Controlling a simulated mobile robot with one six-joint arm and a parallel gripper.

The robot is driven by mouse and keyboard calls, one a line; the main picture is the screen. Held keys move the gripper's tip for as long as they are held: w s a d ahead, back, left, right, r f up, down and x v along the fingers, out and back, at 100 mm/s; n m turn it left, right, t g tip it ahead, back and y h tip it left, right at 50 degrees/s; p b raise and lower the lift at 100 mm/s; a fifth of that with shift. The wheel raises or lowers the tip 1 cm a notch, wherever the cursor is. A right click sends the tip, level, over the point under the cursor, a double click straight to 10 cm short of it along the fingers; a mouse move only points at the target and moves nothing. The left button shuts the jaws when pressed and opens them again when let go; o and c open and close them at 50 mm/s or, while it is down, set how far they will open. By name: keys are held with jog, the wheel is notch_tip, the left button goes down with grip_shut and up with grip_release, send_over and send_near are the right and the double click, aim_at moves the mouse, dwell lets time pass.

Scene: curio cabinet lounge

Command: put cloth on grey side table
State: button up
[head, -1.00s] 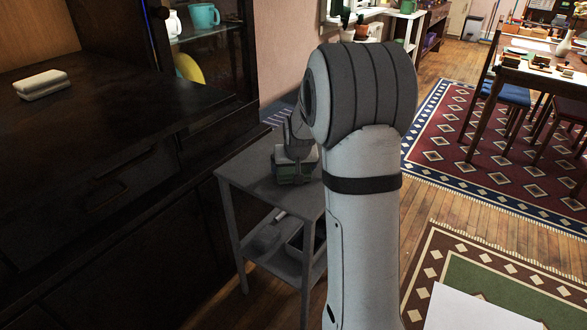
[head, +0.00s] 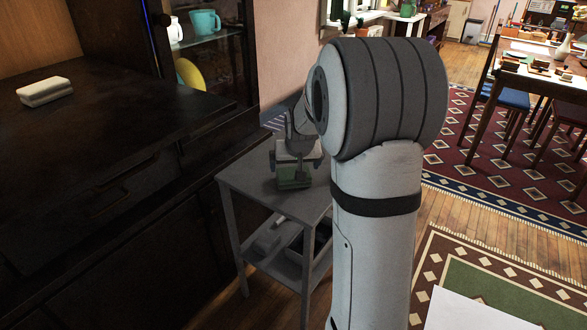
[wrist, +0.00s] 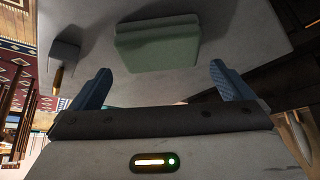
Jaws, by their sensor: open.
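The green folded cloth (wrist: 157,47) lies flat on the grey side table (wrist: 225,20) in the wrist view. In the head view the cloth (head: 291,181) is on the top of the grey side table (head: 245,182), partly hidden by my gripper (head: 297,165). In the wrist view my gripper (wrist: 160,70) is open, with its blue fingers spread wider than the cloth. The cloth shows beyond the fingertips, with nothing held between them.
A small grey item (wrist: 63,55) is near the cloth in the wrist view. A pale folded item (head: 45,91) lies on the dark cabinet (head: 110,110) at left. Items sit on the table's lower shelf (head: 285,265). Bare tabletop shows in front of the cloth.

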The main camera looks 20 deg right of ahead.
jog(key=d+v, duration=0.1)
jog(key=v, duration=0.5)
jog(key=s+a+n+g, duration=0.1)
jog(key=s+a, duration=0.3)
jog(key=s, duration=0.5)
jog(key=s+a+f+n+g+y, duration=0.1)
jog(key=s+a, duration=0.3)
jog(key=s, duration=0.4)
jog(key=s+a+f+n+g+p, duration=0.1)
jog(key=s+a+g, duration=0.1)
jog(key=s+a, duration=0.3)
jog(key=s, duration=0.4)
jog(key=shift+s, duration=0.3)
